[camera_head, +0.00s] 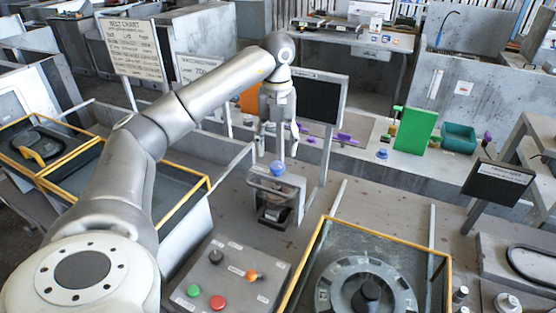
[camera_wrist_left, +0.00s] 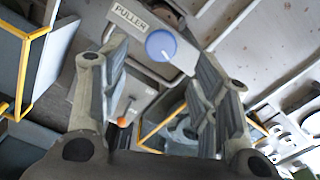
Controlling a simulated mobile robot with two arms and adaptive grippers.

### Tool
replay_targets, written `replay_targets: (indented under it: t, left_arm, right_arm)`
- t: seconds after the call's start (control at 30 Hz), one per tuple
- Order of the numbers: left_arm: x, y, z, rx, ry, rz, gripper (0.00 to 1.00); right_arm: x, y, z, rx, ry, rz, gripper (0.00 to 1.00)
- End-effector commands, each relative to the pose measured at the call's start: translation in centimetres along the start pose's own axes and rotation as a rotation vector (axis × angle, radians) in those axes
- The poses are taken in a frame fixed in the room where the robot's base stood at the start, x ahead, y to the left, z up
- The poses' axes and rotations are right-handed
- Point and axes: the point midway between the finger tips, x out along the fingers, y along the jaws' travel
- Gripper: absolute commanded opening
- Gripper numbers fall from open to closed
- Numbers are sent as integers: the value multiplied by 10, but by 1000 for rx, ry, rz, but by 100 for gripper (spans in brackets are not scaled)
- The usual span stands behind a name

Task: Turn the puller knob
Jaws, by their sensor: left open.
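The puller knob (camera_head: 277,168) is a blue round knob on top of a small grey box-like puller unit (camera_head: 275,190) in the middle of the head view. In the left wrist view the blue knob (camera_wrist_left: 161,45) shows beside a plate labelled PULLER (camera_wrist_left: 130,15), with a pale line on its face. My left gripper (camera_head: 278,150) points down just above the knob in the head view. Its fingers are open and apart in the wrist view, with the knob ahead between them. It is not clear whether they touch it. My right gripper is not in view.
A control panel (camera_head: 232,275) with green, red, black and orange controls is in front of the puller. A yellow-edged housing fixture (camera_head: 320,245) stands at the right front. A dark screen (camera_head: 320,100) on a post stands close behind the gripper.

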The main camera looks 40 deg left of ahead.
Motion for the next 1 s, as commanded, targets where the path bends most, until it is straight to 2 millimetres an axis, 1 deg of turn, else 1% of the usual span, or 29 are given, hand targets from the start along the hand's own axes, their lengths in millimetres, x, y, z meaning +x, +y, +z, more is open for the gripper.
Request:
replay_targets:
  t: [0.03, 0.1, 0.3, 0.47, 0.7, 0.73, 0.77, 1.0]
  left_arm:
    - [7, 1, -1, 0, 2, 4, 56]
    - [20, 1, 0, -1, 1, 3, 56]
    - [46, 1, 0, -1, 0, 1, 56]
    - [55, 0, 0, -1, -1, -1, 56]
    - [56, 0, 0, -1, -2, -2, 56]
    - [56, 0, 0, -1, -2, -1, 55]
    - [56, 0, 0, -1, -2, -2, 51]
    - [56, 0, 0, -1, -2, -1, 20]
  right_arm:
    - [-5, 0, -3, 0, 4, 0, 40]
    - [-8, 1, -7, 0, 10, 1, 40]
    - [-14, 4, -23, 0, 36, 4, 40]
    - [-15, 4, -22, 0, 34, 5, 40]
    - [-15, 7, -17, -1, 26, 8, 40]
    - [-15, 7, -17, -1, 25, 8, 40]
    - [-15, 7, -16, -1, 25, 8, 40]
    - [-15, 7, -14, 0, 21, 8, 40]
